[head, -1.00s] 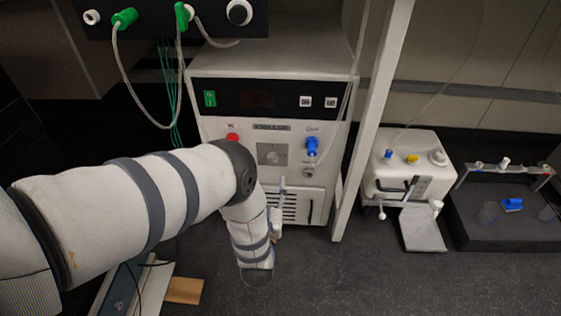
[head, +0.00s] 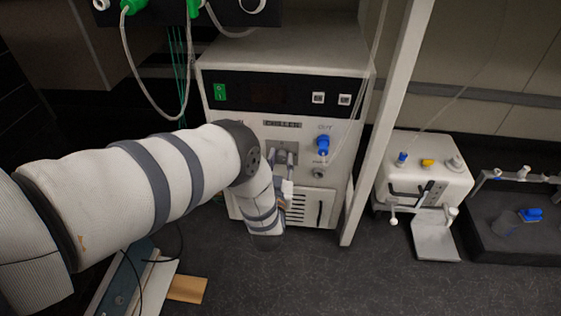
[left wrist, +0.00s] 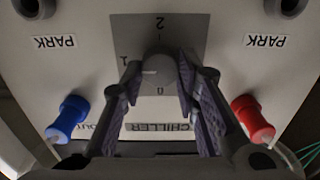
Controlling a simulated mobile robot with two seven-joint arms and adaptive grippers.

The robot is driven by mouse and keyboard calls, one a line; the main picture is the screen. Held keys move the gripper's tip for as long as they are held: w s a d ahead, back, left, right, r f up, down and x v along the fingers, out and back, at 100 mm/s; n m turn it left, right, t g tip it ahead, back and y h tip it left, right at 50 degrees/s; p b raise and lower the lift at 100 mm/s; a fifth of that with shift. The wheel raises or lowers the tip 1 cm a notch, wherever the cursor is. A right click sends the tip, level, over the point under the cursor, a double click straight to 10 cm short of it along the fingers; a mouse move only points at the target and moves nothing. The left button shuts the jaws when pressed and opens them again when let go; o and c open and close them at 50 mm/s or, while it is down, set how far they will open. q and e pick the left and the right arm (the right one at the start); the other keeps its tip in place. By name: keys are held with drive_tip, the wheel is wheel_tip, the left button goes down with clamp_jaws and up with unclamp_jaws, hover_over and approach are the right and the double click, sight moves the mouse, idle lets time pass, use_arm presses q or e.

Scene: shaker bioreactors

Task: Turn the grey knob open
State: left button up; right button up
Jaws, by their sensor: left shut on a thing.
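The grey knob (left wrist: 158,68) sits on a dark plate (left wrist: 190,40) on the chiller front. In the left wrist view the plate carries the marks 0, 1 and 2, and the picture is upside down. The knob's pale pointer line lies toward the 1. My left gripper (left wrist: 158,72) has its two fingers on opposite sides of the knob, shut on it. In the head view the left gripper (head: 282,157) reaches up to the plate on the chiller (head: 295,60), and its fingers cover most of the knob. My right gripper is not in view.
The blue OUT fitting (head: 322,145) is right of the knob; a red fitting (left wrist: 252,118) shows in the wrist view. A pale post (head: 392,115) stands right of the chiller. A small white device (head: 425,175) and a black tray (head: 510,250) are farther right.

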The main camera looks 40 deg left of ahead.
use_arm(q)
drive_tip(key=shift+m, duration=0.3)
drive_tip(key=m, duration=0.3)
drive_tip(key=shift+d+m, duration=0.1)
drive_tip(key=shift+m, duration=0.2)
drive_tip(key=m, duration=0.4)
drive_tip(key=shift+f+m, duration=0.15)
drive_tip(key=shift+m, duration=0.15)
drive_tip(key=m+b, duration=0.1)
drive_tip(key=m, duration=0.3)
drive_tip(key=shift+w+d+f+m, duration=0.1)
drive_tip(key=shift+m, duration=0.2)
drive_tip(key=shift+m+b, duration=0.55)
drive_tip(key=shift+m, duration=1.65)
drive_tip(key=o, duration=1.2)
drive_tip(key=shift+c, duration=0.2)
